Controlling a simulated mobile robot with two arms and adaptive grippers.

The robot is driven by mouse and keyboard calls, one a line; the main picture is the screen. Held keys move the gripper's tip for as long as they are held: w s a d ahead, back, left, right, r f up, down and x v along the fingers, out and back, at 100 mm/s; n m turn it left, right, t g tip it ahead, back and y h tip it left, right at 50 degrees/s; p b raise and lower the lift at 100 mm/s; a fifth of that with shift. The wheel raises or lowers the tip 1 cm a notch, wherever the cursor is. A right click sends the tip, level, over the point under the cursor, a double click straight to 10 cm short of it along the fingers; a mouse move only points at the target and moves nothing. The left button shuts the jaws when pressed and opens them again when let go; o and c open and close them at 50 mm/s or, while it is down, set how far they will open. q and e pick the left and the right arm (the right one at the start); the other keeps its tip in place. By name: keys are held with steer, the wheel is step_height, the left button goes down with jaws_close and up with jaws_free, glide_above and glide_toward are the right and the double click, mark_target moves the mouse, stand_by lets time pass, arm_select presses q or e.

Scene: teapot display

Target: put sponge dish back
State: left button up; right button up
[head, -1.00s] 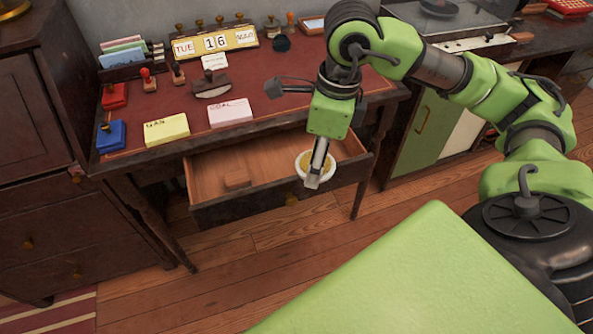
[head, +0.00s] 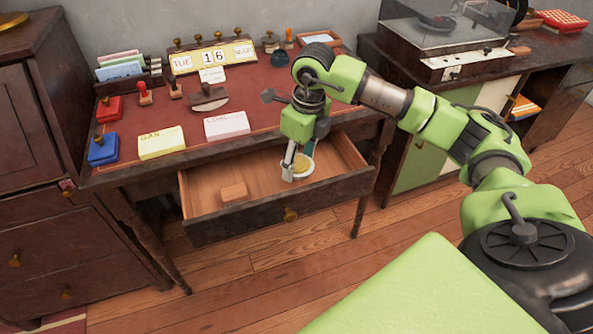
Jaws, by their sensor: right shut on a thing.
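The sponge dish (head: 307,168) is a small white round bowl with a yellow sponge inside. It is at the open drawer, over its right part. My right gripper (head: 290,172) reaches down from above and is shut on the dish at its left side. I cannot tell whether the dish rests on the drawer floor or hangs just above it. The open drawer (head: 213,190) is pulled out of the desk and holds a small wooden block (head: 233,193) left of the dish. My left gripper is not in view.
The red-topped desk (head: 190,118) carries a yellow note pad (head: 162,143), a pink pad (head: 227,126), several stamps and a date calendar (head: 215,54). A cabinet with a record player (head: 445,40) stands at the right. A dark wood cabinet (head: 25,130) is at the left.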

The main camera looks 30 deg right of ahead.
mark_target(298, 161)
steer(key=shift+w+d+f, duration=0.15)
steer(key=shift+w+f, duration=0.45)
steer(key=shift+f, duration=0.2)
step_height(298, 161, down, 2)
steer(key=shift+f, duration=0.25)
steer(key=shift+w+f, duration=0.1)
steer(key=shift+f, duration=0.25)
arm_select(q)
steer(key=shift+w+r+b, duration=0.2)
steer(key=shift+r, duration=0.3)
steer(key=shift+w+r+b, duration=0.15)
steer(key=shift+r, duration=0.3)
arm_select(e)
steer(key=shift+f, duration=0.1)
steer(key=o, duration=1.4)
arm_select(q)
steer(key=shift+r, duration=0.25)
